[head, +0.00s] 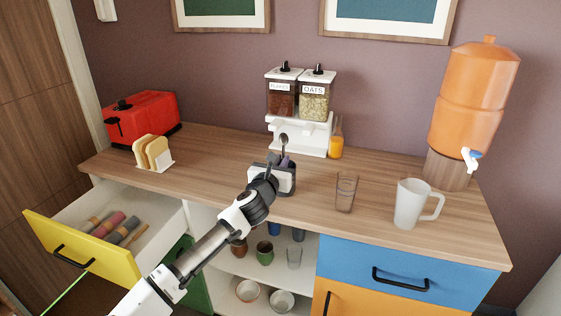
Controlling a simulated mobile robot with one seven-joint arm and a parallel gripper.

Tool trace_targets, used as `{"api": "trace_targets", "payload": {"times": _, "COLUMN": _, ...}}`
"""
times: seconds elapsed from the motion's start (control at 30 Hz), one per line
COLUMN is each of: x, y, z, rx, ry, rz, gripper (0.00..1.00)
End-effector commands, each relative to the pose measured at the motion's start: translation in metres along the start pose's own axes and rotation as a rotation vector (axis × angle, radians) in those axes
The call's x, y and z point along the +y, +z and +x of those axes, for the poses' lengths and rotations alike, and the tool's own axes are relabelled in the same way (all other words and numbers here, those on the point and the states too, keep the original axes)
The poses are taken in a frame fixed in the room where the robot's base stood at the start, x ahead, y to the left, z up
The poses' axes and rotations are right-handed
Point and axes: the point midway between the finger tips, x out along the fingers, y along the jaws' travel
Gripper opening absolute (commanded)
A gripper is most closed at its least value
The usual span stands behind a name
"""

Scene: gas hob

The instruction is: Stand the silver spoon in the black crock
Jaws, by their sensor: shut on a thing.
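The silver spoon (283,140) shows as a small dark grey bowl and neck, standing roughly upright above my gripper. My gripper (284,161) is over the middle of the wooden counter, in front of the white dispenser stand. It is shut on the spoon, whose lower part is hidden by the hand. I cannot clearly make out the black crock; dark shapes around the fingers may be part of it or of my gripper. I cannot tell whether the spoon is inside the crock.
A glass (346,192) and frosted mug (409,204) stand right on the counter (225,160). A toast rack (153,154) and red toaster (146,117) stand left. The yellow drawer (80,248) is open.

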Motion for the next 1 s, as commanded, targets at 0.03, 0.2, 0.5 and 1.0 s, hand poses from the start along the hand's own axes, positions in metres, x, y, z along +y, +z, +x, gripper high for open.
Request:
{"api": "trace_targets", "payload": {"times": 0.03, "x": 0.0, "y": 0.0, "z": 0.0, "rx": 0.0, "ry": 0.0, "rz": 0.0, "gripper": 0.0}}
{"api": "trace_targets", "payload": {"times": 0.2, "x": 0.0, "y": 0.0, "z": 0.0, "rx": 0.0, "ry": 0.0, "rz": 0.0, "gripper": 0.0}}
{"api": "trace_targets", "payload": {"times": 0.5, "x": 0.0, "y": 0.0, "z": 0.0, "rx": 0.0, "ry": 0.0, "rz": 0.0, "gripper": 0.38}}
{"api": "trace_targets", "payload": {"times": 1.0, "x": 0.001, "y": -0.002, "z": -0.044, "rx": -0.001, "ry": 0.001, "rz": 0.002, "gripper": 0.38}}
